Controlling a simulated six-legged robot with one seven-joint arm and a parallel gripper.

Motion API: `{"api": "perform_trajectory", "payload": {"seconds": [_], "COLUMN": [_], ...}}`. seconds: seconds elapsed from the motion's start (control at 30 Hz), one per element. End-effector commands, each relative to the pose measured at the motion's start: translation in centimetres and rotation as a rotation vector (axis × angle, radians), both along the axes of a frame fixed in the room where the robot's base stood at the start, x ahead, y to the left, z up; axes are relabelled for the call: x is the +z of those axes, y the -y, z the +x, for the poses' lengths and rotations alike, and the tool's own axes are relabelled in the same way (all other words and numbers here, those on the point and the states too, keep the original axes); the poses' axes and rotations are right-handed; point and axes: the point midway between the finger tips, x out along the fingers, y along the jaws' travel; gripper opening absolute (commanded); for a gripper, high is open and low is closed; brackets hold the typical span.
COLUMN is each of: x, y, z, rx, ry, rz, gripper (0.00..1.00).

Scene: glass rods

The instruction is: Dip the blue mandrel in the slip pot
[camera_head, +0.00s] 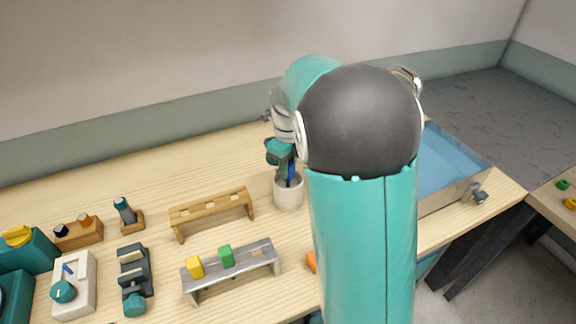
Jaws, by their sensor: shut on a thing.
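The slip pot (288,197) is a pale round pot standing on the wooden table, just left of my arm. Its inside looks dark. My gripper (284,172) is right over the pot's mouth, pointing down, and is shut on the blue mandrel. Only a small blue part of the mandrel (292,169) shows beside the fingers, at the pot's opening. Its lower end is hidden, so I cannot tell how deep it reaches or whether it touches the slip.
A wooden rack (212,208) with no handles in it stands left of the pot. A grey rack (262,257) in front holds a yellow block (195,267) and a green block (227,256). A blue-filled tray (440,200) is at right. Several tools stand at left. My arm hides the table's middle.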

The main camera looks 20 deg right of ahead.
Motion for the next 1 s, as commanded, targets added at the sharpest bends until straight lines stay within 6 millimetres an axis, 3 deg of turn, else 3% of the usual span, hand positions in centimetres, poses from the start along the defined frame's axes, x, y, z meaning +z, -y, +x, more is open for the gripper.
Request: {"api": "perform_trajectory", "payload": {"seconds": [0.27,1.0], "x": [0.5,7.2], "y": [0.0,0.0], "z": [0.0,0.1], "rx": [0.000,0.000], "ry": [0.002,0.003], "rz": [0.000,-0.001], "gripper": [0.01,0.01]}}
